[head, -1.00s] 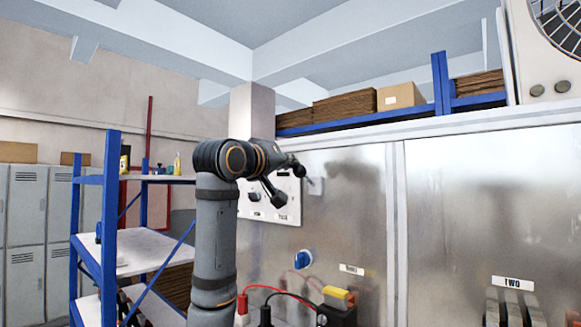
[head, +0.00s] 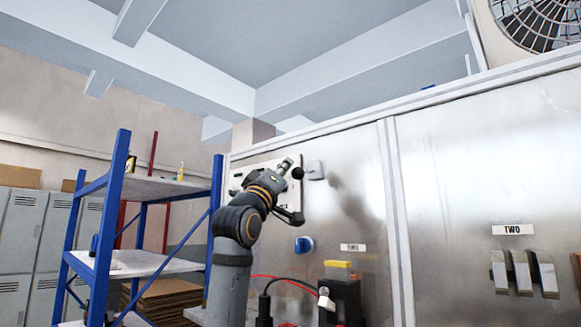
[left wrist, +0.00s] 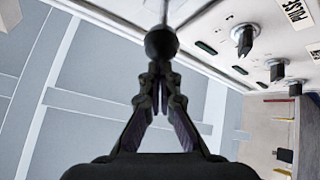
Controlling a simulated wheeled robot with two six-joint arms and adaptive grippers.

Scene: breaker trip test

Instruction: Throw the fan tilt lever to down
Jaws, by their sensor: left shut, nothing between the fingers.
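A lever with a black ball knob (head: 298,174) stands out from a grey plate (head: 316,170) on the metal cabinet front. I cannot read a label for it. In the head view the knob is about level with its plate. My left gripper (head: 291,167) is at the knob. In the left wrist view my left fingers (left wrist: 159,68) are shut together and empty. The dark ball (left wrist: 161,42) is right at their tips; whether they touch cannot be told. My right gripper does not show.
A panel with several dark knobs (left wrist: 244,38) lies beside the lever. A blue rotary knob (head: 304,245) and a black block with a yellow top (head: 338,290) are below. A blue shelf rack (head: 110,215) stands left. A fan (head: 540,22) is top right.

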